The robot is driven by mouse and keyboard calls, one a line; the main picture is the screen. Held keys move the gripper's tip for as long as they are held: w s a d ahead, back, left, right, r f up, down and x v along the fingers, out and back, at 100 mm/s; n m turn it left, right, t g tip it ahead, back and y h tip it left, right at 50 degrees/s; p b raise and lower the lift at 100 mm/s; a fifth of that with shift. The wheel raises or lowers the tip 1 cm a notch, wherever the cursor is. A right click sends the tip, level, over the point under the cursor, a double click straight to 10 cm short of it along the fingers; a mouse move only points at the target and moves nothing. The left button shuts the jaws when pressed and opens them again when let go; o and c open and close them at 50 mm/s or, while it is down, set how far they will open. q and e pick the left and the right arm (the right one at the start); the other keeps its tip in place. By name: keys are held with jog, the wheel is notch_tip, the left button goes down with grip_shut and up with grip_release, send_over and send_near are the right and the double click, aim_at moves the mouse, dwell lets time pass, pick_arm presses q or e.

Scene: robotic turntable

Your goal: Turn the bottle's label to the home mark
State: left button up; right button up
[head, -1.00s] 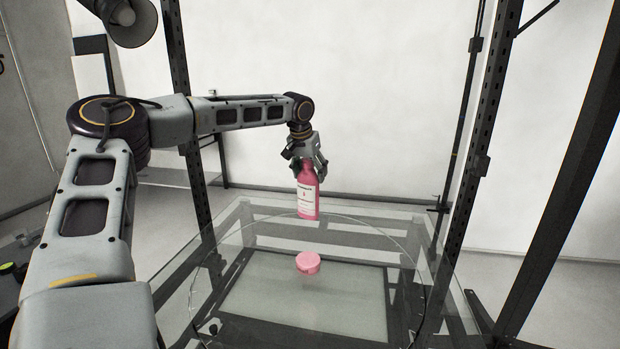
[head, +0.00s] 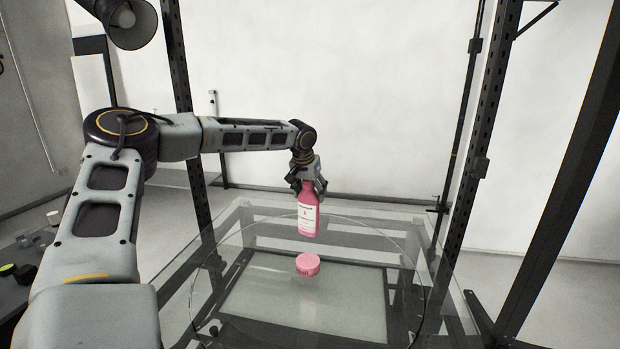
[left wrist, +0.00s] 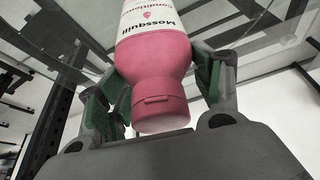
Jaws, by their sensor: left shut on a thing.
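The pink bottle (head: 308,211) hangs upright or nearly so from my left gripper (head: 309,186), which is shut on its upper end. Its white label, with dark print and a small pink mark, faces the head camera. In the left wrist view the bottle (left wrist: 157,60) shows its pink cap end between the green-padded fingers. The bottle is over the far part of the round glass turntable (head: 410,255); I cannot tell whether its base touches the glass. I cannot identify a home mark for sure. My right gripper is out of view.
The glass table (head: 246,216) has a dark frame beneath. Black perforated posts (head: 478,150) stand on both sides. A lamp (head: 122,20) hangs at upper left. A dark side table (head: 25,262) with small items is at far left. The turntable's near part is clear.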

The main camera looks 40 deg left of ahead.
aim_at(309, 220)
pick_arm(q)
jog(key=shift+n, duration=0.4)
jog(key=f, duration=0.7)
jog(key=f+p, duration=0.1)
jog(key=f, duration=0.2)
jog(key=shift+s+d+f, duration=0.1)
jog(key=shift+s+f, duration=0.05)
jog(key=shift+s, duration=0.2)
jog(key=shift+f, duration=0.15)
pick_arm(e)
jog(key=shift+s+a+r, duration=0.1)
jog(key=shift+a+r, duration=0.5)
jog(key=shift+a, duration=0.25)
pick_arm(q)
jog(key=shift+f+n, duration=0.1)
jog(key=shift+n, duration=0.2)
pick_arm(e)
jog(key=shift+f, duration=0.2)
